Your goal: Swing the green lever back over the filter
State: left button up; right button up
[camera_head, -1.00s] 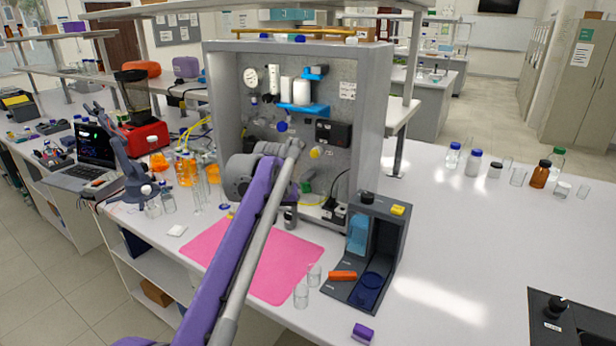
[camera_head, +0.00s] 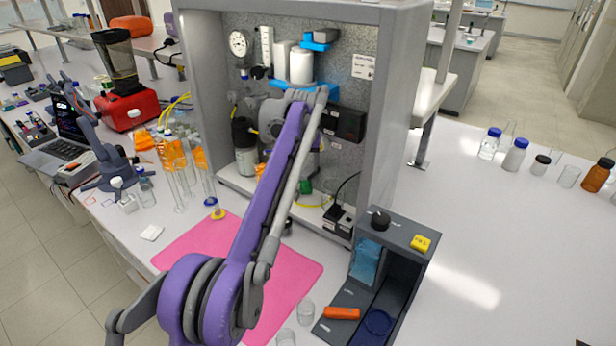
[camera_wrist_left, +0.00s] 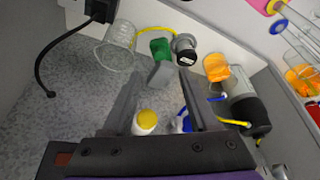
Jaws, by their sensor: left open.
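A green piece (camera_wrist_left: 160,48) with a grey block under it, which looks like the green lever, shows in the left wrist view. In the head view a small green patch (camera_head: 305,186) shows low inside the rig, partly behind my arm. My left gripper (camera_wrist_left: 157,84) is open and empty. Its two fingers point toward the green piece, which appears just beyond the gap between the tips; I cannot tell the distance. In the head view my left arm reaches into the rig and hides the gripper. I cannot clearly pick out the filter. My right gripper is not in view.
The grey rig frame (camera_head: 398,105) walls the space in. A glass beaker (camera_wrist_left: 115,45) and a dark round fitting (camera_wrist_left: 185,50) flank the green piece. A black-topped bottle (camera_head: 243,145) stands at the left inside. A pink mat (camera_head: 190,246) lies in front.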

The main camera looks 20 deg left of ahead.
aim_at(306, 183)
pick_arm(q)
jog(key=x, duration=0.9)
jog(key=shift+f, duration=0.2)
jog(key=shift+c, duration=0.2)
grip_shut()
